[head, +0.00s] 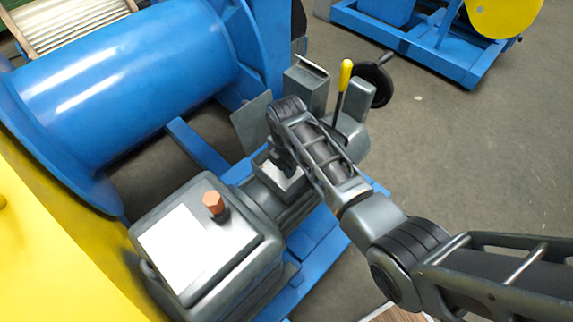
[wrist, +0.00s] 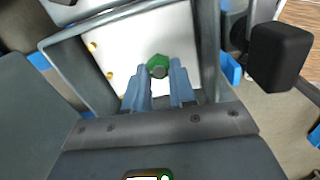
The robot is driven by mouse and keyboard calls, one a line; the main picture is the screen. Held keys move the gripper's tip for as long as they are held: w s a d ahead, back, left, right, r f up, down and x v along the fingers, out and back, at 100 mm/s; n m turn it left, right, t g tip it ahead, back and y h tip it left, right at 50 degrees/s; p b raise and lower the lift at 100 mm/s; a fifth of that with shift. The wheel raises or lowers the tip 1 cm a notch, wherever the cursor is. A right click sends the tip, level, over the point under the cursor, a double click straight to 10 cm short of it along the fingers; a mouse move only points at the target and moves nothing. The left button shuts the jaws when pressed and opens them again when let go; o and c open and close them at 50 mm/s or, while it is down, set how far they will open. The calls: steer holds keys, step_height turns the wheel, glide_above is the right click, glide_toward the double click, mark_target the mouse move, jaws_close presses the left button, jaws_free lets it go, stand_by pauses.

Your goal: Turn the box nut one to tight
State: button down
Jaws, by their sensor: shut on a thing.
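A green hex nut (wrist: 158,64) on a dark stud sits on the white floor of an open grey box (wrist: 210,40), seen in the wrist view. I take it for box nut one. My gripper (wrist: 160,80) reaches down into the box, with its two blue-grey fingers at either side of the nut and shut on it. In the head view my gripper (head: 284,158) is over the same box (head: 268,182), and the nut is hidden. The picture does not show how tight the nut is.
Brass terminals (wrist: 110,75) line the box's left side. A grey lid plate (head: 252,122) stands beside the box. A yellow-handled lever (head: 344,85) and black handwheel (head: 379,82) stand behind.

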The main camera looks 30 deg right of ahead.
steer(key=m+p, duration=0.2)
steer(key=m, duration=0.2)
steer(key=shift+r, duration=0.1)
steer(key=m+p, duration=0.1)
steer(key=m, duration=0.3)
steer(key=shift+w+m+p, duration=0.15)
steer(key=shift+m+p, duration=0.15)
steer(key=m+p, duration=0.1)
steer(key=m, duration=0.2)
steer(key=shift+w+m, duration=0.1)
steer(key=shift+m, duration=0.2)
steer(key=m, duration=0.4)
steer(key=shift+d+p, duration=0.15)
steer(key=shift+p, duration=0.2)
steer(key=m, duration=0.5)
steer(key=shift+w+p, duration=0.1)
steer(key=shift+p, duration=0.2)
steer(key=m, duration=0.4)
steer(key=shift+d+m, duration=0.15)
steer(key=shift+m, duration=0.15)
steer(key=m+p, duration=0.1)
steer(key=m, duration=0.3)
steer(key=shift+d, duration=0.1)
steer(key=shift+m, duration=2)
